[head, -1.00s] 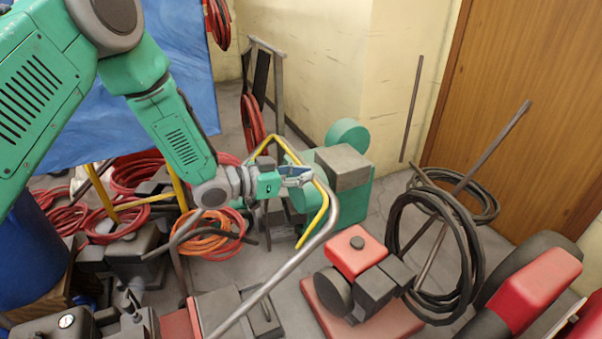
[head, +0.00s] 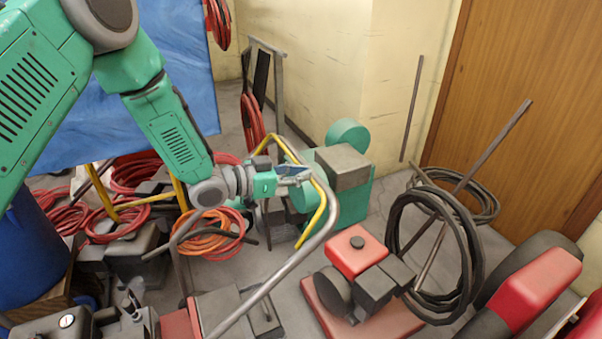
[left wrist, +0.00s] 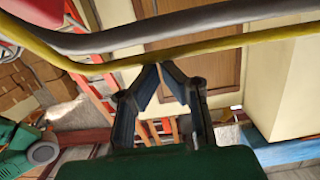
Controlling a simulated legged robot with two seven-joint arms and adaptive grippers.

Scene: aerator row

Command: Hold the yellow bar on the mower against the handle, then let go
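The mower's yellow bar (head: 321,205) is a bent loop beside the grey tubular handle (head: 330,222). In the left wrist view the yellow bar (left wrist: 90,67) crosses just beyond my fingertips, with the grey handle (left wrist: 110,42) behind it and a narrow gap showing between them. My left gripper (head: 302,176) is at the loop's inner left side, near the bar. In the left wrist view my left gripper (left wrist: 159,68) has its fingertips together at the bar, with nothing seen between them. Whether they touch the bar is unclear. My right gripper is out of view.
A green machine (head: 354,190) stands behind the handle. A red engine (head: 355,250) and black hose coils (head: 470,250) are to the right. An orange hose coil (head: 213,238) lies left of the handle. A wooden door (head: 515,110) is at the back right.

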